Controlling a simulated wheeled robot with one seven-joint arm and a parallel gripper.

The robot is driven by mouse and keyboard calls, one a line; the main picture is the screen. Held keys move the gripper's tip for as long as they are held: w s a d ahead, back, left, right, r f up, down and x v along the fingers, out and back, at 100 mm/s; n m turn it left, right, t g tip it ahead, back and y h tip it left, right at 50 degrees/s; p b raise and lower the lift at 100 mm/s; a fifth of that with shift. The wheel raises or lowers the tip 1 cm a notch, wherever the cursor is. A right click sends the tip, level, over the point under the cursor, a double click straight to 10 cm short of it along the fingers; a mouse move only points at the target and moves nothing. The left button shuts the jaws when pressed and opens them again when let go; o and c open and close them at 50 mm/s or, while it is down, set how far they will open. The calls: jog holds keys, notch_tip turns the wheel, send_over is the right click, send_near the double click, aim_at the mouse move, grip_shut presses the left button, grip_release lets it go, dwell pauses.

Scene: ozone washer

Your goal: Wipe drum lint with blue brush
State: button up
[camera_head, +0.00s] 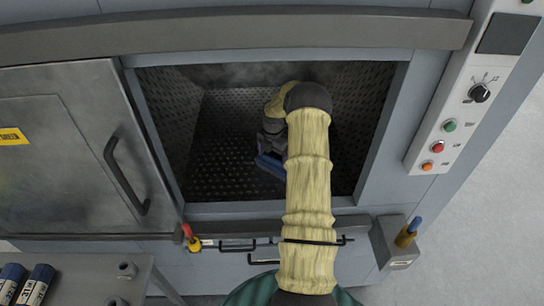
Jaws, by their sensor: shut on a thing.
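The washer's drum (225,175) is a dark, perforated chamber seen through its open front. My arm, in a pale yellow sleeve, reaches into it from the front. My gripper (270,155) is inside the drum, shut on the blue brush (269,166), and partly hidden by my forearm. Only a blue edge of the brush shows, low in the drum; I cannot tell whether it touches the drum surface. A grey, hazy patch (240,75) lies along the upper back of the drum; I cannot tell whether it is lint.
The grey door (70,150) with a black handle stands at the left of the opening. A control panel (460,100) is at the right. A bracket (398,245) holds a blue-tipped tool at lower right. A side table (85,285) with dark bottles stands at lower left.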

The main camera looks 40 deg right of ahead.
jog(key=shift+s+d, duration=0.5)
jog(key=shift+d, duration=0.3)
jog(key=shift+s+d, duration=0.5)
jog(key=shift+d, duration=0.25)
jog(key=shift+s+d+f+p, duration=0.1)
jog(key=shift+s+d+p, duration=0.05)
jog(key=shift+s+d, duration=0.55)
jog(key=shift+s+d+f+p, duration=0.15)
jog(key=shift+s+d, duration=0.3)
jog(key=shift+d, duration=0.35)
jog(key=shift+w+d+r, duration=0.1)
jog(key=shift+w+d, duration=0.45)
jog(key=shift+w, duration=0.3)
jog(key=shift+w+a+r, duration=0.1)
jog(key=shift+w+a, duration=0.45)
jog(key=shift+a, duration=0.25)
jog(key=shift+w+a+r, duration=0.1)
jog(key=shift+w+a, duration=0.45)
jog(key=shift+a, duration=0.2)
